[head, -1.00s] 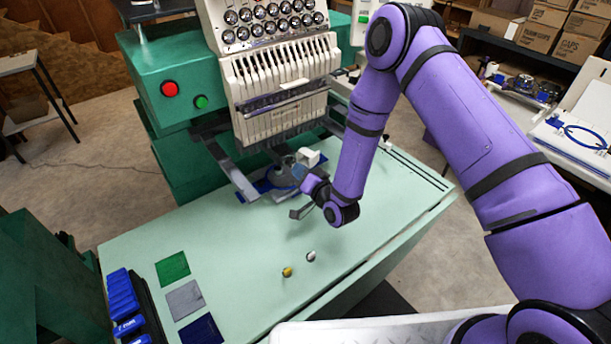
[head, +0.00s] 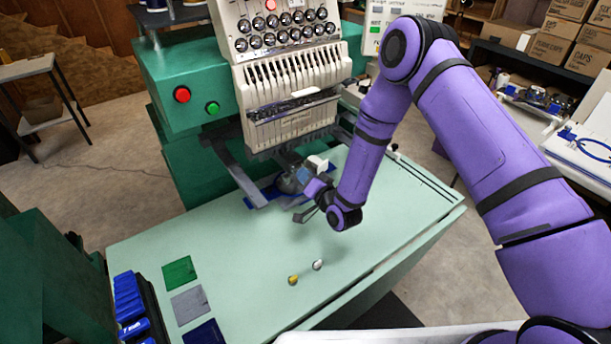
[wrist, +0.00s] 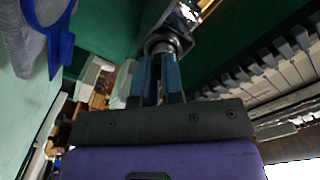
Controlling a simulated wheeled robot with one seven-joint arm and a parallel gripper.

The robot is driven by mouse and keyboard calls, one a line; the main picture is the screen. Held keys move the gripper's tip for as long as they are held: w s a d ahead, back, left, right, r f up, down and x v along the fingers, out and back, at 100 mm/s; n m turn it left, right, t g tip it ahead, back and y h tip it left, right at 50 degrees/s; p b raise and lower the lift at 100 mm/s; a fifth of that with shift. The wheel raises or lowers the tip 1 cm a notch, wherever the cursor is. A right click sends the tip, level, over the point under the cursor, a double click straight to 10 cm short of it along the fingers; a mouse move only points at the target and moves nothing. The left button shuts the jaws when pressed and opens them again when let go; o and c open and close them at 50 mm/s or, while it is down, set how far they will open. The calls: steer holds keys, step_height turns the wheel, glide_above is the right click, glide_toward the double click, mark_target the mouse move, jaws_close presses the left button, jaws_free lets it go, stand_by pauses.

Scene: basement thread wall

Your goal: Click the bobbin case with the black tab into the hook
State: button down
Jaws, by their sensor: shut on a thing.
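My gripper (wrist: 158,78) is shut on a small round metal piece (wrist: 163,44), which looks like a bobbin case. Its tab is not clear to see. In the head view my gripper (head: 304,177) is low in front of the embroidery machine (head: 290,95), by the grey cylinder arm (head: 286,185) under the needle heads. A bright metal part (wrist: 188,13) shows just beyond the held piece in the wrist view. I cannot tell whether it is the hook, or whether the two touch. The hook is hidden in the head view.
A gold bobbin case (head: 292,280) and a silver one (head: 317,265) lie on the pale green table (head: 245,245). Green, grey and navy patches (head: 190,304) and a blue rack (head: 130,305) are at left. The row of needle heads (wrist: 285,75) is close at right in the wrist view.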

steer(key=shift+w+a, duration=0.3)
steer(key=shift+w, duration=0.15)
steer(key=c, duration=1.2)
jaws_free()
steer(key=shift+o, duration=0.2)
